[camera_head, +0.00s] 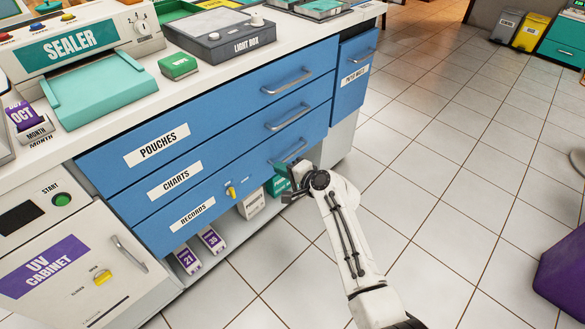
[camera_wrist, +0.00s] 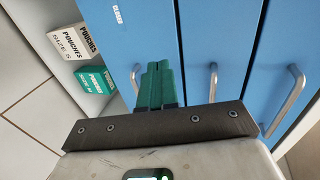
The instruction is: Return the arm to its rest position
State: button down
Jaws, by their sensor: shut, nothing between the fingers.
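My gripper (camera_wrist: 158,67) shows in the wrist view with its green fingers together, shut and empty. It points toward the blue drawer fronts (camera_wrist: 218,45) and a metal handle beside it. In the head view my white arm (camera_head: 345,235) reaches up from the bottom right, bent at its joint. Its end is in front of the lower right of the drawer unit, near the bottom drawer's handle (camera_head: 288,151). The fingers are hard to make out there. I cannot tell whether they touch the handle.
The drawers marked POUCHES (camera_head: 157,145), CHARTS (camera_head: 175,181) and RECORDS (camera_head: 191,214) look shut. Pouch boxes (camera_wrist: 76,53) stand on the shelf below. A UV cabinet (camera_head: 60,250) stands at left.

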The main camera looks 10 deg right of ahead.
jog(key=p+v, duration=0.1)
jog(key=v, duration=0.3)
jog(key=s+d+f+n+g+h, duration=0.1)
jog(key=s+d+f+n+g, duration=0.15)
jog(key=s, duration=0.35)
jog(key=s+d+f+n+g+h, duration=0.1)
jog(key=s+d+f+n, duration=0.1)
jog(key=s+f, duration=0.35)
jog(key=s+d+r+n+g+h, duration=0.15)
jog(key=s+d, duration=0.35)
jog(key=s, duration=0.7)
jog(key=s+d+r+n+g+h, duration=0.1)
jog(key=s+d+n+g+h, duration=0.2)
jog(key=s, duration=0.8)
jog(key=s+d+r+n+g+h, duration=0.1)
jog(key=s+d+r+g+h, duration=0.15)
jog(key=s+d, duration=0.65)
jog(key=s+a+r+p, duration=0.2)
jog(key=a+r+p, duration=0.1)
jog(key=r+p, duration=1.5)
jog(key=shift+s+r+p, duration=0.15)
jog(key=shift+r+p, duration=0.1)
jog(key=shift+p, duration=0.5)
